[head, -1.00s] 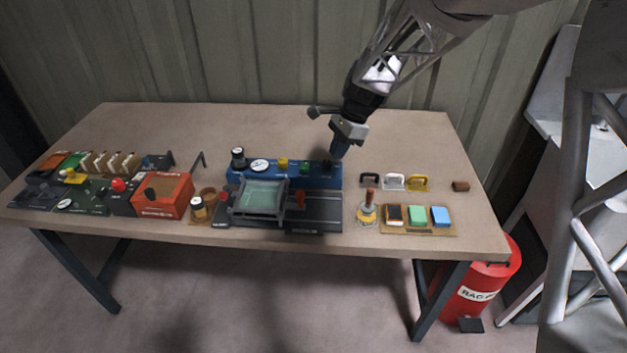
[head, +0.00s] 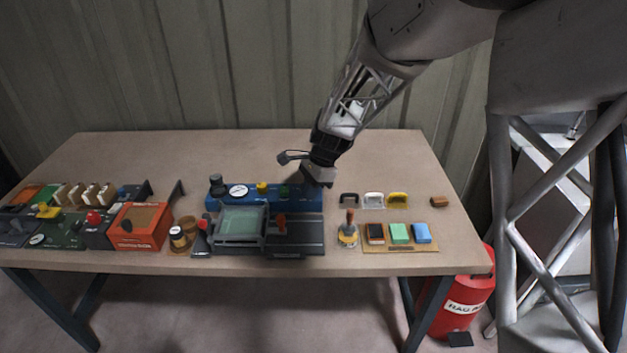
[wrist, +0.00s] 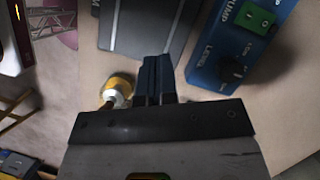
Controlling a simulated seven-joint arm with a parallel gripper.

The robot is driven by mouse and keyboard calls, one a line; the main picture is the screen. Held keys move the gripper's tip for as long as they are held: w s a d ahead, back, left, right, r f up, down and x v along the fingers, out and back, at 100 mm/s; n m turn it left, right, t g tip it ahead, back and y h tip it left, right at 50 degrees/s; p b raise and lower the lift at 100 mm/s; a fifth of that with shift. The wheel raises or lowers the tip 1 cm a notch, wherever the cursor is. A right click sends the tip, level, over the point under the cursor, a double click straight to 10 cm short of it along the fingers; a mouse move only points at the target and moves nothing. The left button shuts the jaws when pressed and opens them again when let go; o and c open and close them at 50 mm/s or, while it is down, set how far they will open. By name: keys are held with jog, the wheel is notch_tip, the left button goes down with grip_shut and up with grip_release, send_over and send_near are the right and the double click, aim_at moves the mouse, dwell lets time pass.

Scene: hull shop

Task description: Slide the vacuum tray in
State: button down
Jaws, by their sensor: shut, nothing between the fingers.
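The vacuum tray (head: 240,226), a grey frame with a greenish clear pane, sits on the left part of a dark base (head: 297,238). A red knob (head: 281,222) stands just right of the tray. The base's bare right part also shows in the wrist view (wrist: 150,30). My gripper (head: 319,181) is above the right end of the blue pump panel (head: 265,197), apart from the tray. In the wrist view my gripper (wrist: 157,75) has its dark blue fingers together and empty, near the base's edge. The tray is not visible in the wrist view.
The pump panel (wrist: 240,45) has a green switch and a black knob. A round-based stamp (head: 348,236) stands right of the base, beside coloured blocks on a board (head: 400,244). An orange box (head: 140,226) and small jars (head: 180,238) are at left. The table's back is clear.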

aim_at(281, 216)
jog(key=x, duration=0.4)
jog(key=shift+f, duration=0.1)
jog(key=shift+s+a, duration=0.35)
jog(key=shift+a, duration=0.25)
jog(key=shift+s+a, duration=0.3)
jog(key=shift+a, duration=0.3)
jog(key=shift+s+a, duration=0.25)
jog(key=shift+a, duration=0.3)
jog(key=shift+a, duration=1.15)
jog(key=shift+d, duration=0.15)
